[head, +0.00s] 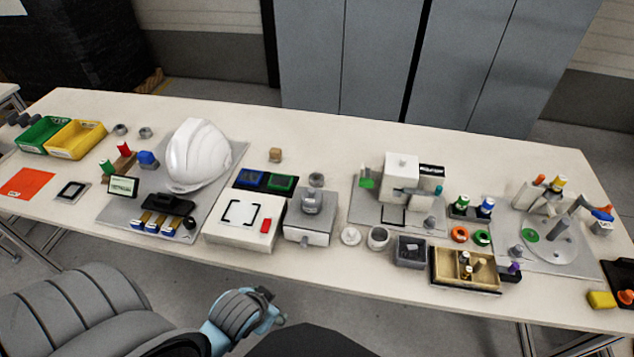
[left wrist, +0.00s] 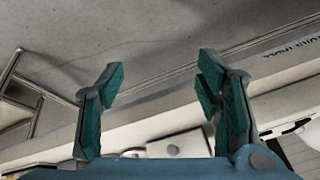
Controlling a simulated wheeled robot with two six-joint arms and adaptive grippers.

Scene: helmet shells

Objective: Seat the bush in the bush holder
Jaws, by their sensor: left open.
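I cannot tell for sure which part is the bush. A pale hollow cylinder (head: 378,238) stands near the front edge of the table, beside a low white round piece (head: 350,236). Two small grey rings lie at the back left, a left one (head: 120,129) and a right one (head: 145,132). The bush holder is not clearly identifiable either. A grey block (head: 310,229) with a metallic round part on top stands left of the pale cylinder. My left gripper (head: 270,311) is in front of the table, away from these parts. In the left wrist view (left wrist: 160,82) its fingers are apart and empty. My right gripper is not in view.
A white helmet shell (head: 198,155), green (head: 42,135) and yellow (head: 76,140) bins occupy the left of the table (head: 330,150). A wooden tray (head: 465,284) and dark box (head: 410,250) stand near the front right. Grey cabinets (head: 375,60) stand behind.

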